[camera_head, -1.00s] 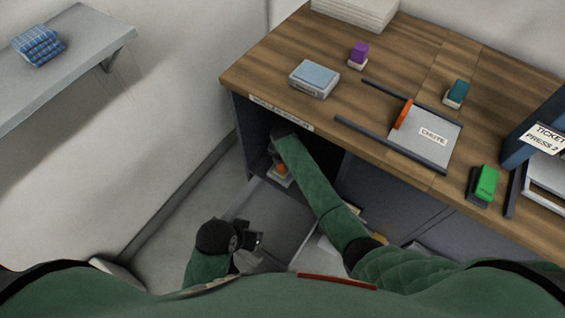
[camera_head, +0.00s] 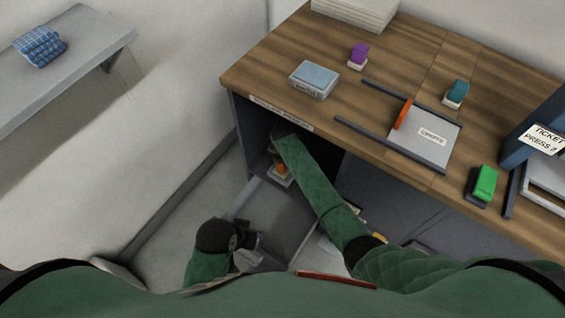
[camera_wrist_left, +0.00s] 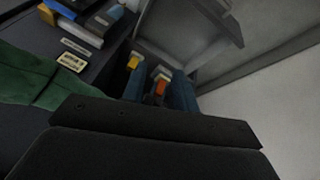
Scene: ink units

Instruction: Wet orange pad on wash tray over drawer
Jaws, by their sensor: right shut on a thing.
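The small orange pad (camera_head: 281,168) shows in the dark opening under the counter, with a pale tray-like piece (camera_head: 284,182) just below it; whether they touch is unclear. My right gripper (camera_head: 280,160) is at the pad, shut on it, its fingers mostly hidden by the counter and its own arm. In the left wrist view an orange piece (camera_wrist_left: 161,82) also shows beside a yellow one. The grey drawer (camera_head: 272,215) stands open below. My left gripper (camera_head: 250,241) is over the drawer's near left part; its jaw opening is unclear. Wetness of the pad cannot be seen.
The wooden counter (camera_head: 300,45) overhangs the opening. It bears a light blue box (camera_head: 314,78), a purple stamp (camera_head: 360,54), a teal stamp (camera_head: 457,91), a green stamp (camera_head: 485,183) and a railed plate. Folded blue cloth (camera_head: 39,47) lies on the wall shelf (camera_head: 95,50).

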